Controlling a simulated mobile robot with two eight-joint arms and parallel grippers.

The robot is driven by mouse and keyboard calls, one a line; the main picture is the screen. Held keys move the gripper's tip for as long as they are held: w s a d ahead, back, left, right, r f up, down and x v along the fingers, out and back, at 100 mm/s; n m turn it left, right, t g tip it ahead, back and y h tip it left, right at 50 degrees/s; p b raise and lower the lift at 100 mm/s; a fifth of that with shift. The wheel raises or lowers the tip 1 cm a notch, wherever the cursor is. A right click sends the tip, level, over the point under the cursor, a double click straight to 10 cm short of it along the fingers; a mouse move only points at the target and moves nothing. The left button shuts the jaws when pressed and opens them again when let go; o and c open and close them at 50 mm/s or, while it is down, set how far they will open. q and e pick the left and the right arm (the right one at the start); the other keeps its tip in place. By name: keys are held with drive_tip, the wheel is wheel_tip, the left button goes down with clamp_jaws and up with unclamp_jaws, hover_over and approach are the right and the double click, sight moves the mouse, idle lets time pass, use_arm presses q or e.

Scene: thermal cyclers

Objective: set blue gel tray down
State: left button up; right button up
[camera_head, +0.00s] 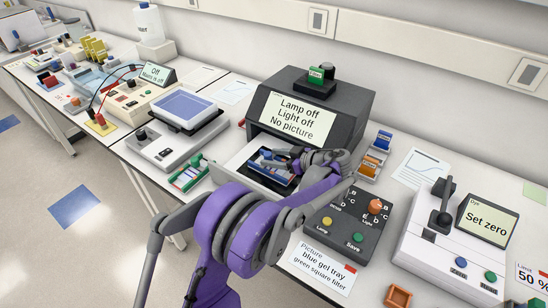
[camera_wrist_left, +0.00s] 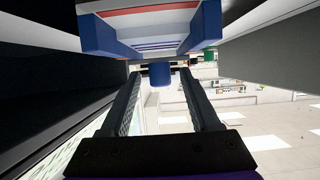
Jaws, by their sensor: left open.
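The blue gel tray (camera_head: 266,155) is in the open drawer (camera_head: 232,166) at the front of the dark imager (camera_head: 345,105), whose screen reads "Lamp off, Light off, No picture". My left gripper (camera_head: 283,158) is at the drawer, beside the tray, and partly covers it. In the left wrist view the blue tray (camera_wrist_left: 92,36) fills the top, with its blue knob (camera_wrist_left: 160,74) close to the tips of my left gripper (camera_wrist_left: 161,84). The fingers are apart on either side of the knob; contact is not clear. My right gripper is not in view.
A tray with green ends (camera_head: 189,174) lies left of the drawer. A rack with blue and orange trays (camera_head: 371,163) stands right of the imager. A control box (camera_head: 345,227) with knob and buttons is in front. A card (camera_head: 322,268) names the blue gel tray and green square filter.

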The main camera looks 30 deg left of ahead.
use_arm(q)
drive_tip(key=shift+r, duration=0.15)
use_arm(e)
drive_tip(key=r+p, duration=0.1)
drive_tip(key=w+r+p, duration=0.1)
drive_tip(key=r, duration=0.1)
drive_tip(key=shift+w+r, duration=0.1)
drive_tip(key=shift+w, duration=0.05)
use_arm(q)
drive_tip(key=v, duration=1.2)
drive_tip(key=shift+s, duration=0.1)
